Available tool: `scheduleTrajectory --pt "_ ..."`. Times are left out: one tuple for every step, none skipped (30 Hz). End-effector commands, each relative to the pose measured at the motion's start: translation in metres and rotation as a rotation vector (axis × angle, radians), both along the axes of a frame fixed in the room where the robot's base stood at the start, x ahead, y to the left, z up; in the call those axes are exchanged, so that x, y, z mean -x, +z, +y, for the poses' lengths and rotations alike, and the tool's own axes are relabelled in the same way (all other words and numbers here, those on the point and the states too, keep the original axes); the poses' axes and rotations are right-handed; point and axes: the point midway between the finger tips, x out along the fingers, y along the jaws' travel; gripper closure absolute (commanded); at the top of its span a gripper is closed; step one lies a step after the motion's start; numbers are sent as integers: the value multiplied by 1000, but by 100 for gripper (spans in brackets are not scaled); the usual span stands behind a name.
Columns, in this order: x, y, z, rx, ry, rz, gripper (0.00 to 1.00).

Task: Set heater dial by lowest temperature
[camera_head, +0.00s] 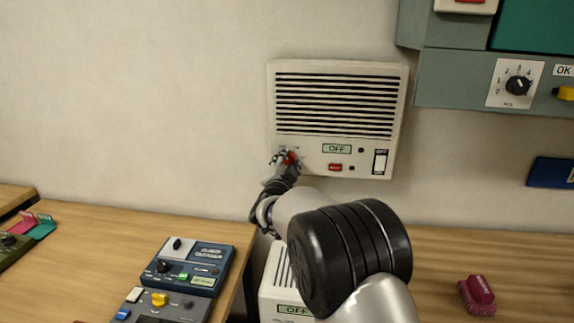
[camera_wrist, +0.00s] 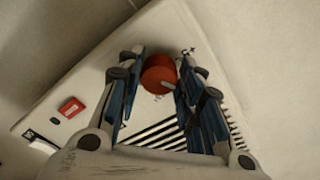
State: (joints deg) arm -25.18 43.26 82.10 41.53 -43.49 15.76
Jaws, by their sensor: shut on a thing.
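A white wall heater (camera_head: 341,115) with dark louvres hangs on the wall, and its small green display (camera_head: 337,148) reads OFF. Its red dial (camera_head: 291,157) sits at the lower left of the heater front. My gripper (camera_head: 284,160) is at the dial, with its fingers around it. In the wrist view the red dial (camera_wrist: 158,74) lies between the two fingertips of my gripper (camera_wrist: 160,76). The scale marks around the dial are mostly hidden or too small to read. A red button (camera_head: 335,167) and a white rocker switch (camera_head: 380,162) are right of the dial.
A second white unit (camera_head: 279,280) with an OFF display stands low behind my arm. Blue-grey devices (camera_head: 188,266) are on the left wooden bench. A grey-green cabinet (camera_head: 450,80) with a dial hangs upper right.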

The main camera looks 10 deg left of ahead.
Motion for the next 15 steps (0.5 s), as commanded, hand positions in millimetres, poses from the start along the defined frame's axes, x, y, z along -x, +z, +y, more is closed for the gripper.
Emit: scheduleTrajectory --pt "0 0 0 -45 1 -1 90" --pt "0 0 0 -73 1 -2 90" --pt "0 0 0 -111 1 -3 90" --pt "0 0 1 -140 1 -4 90" --pt "0 1 1 -168 1 -5 90" --pt "0 1 1 -206 1 -6 90" --pt "0 1 1 -235 1 -7 90" --pt "0 1 1 -263 1 -8 90" --pt "0 1 1 -301 1 -10 90" --pt "0 1 1 -330 1 -11 90" --pt "0 1 1 -358 1 -12 90" --pt "0 1 1 -396 1 -13 90" --pt "0 1 1 -425 1 -14 90" --pt "0 2 1 -453 1 -15 90" --pt "0 2 1 -491 1 -16 90"
